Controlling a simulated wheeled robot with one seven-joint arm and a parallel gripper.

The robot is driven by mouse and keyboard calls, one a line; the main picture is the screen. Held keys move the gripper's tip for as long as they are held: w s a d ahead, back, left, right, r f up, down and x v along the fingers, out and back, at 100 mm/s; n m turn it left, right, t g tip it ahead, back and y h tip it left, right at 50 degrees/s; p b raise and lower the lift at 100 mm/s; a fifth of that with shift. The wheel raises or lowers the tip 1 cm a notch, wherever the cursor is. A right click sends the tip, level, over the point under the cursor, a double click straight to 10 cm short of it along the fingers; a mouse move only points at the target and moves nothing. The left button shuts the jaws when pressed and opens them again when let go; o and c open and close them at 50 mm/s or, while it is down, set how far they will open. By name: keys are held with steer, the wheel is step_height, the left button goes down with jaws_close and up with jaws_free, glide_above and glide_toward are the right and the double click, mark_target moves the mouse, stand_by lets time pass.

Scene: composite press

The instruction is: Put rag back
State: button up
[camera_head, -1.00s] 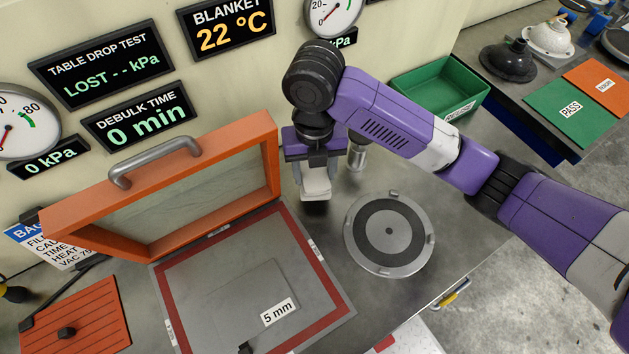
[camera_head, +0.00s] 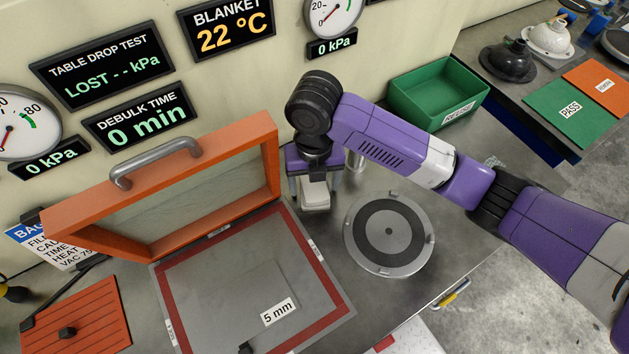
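The rag (camera_head: 315,195) shows as a small pale, block-shaped thing below my gripper (camera_head: 315,182). My gripper points down, with one finger on each side of the rag, and appears shut on it. The rag is low over the grey table, between the press frame and the round metal plate. I cannot tell if its underside touches the table. The gripper body hides the rag's top.
An orange-framed lid (camera_head: 165,190) stands raised behind the red-bordered press bed (camera_head: 225,270). A round metal plate (camera_head: 390,232) lies to the right. A metal cylinder (camera_head: 355,160) stands close behind my gripper. A green bin (camera_head: 437,95) is at the back right.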

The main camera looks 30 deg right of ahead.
mark_target(315, 186)
step_height(315, 186, up, 12)
steer(key=shift+r, duration=0.15)
stand_by(0.7)
steer(key=shift+s, duration=0.15)
stand_by(0.3)
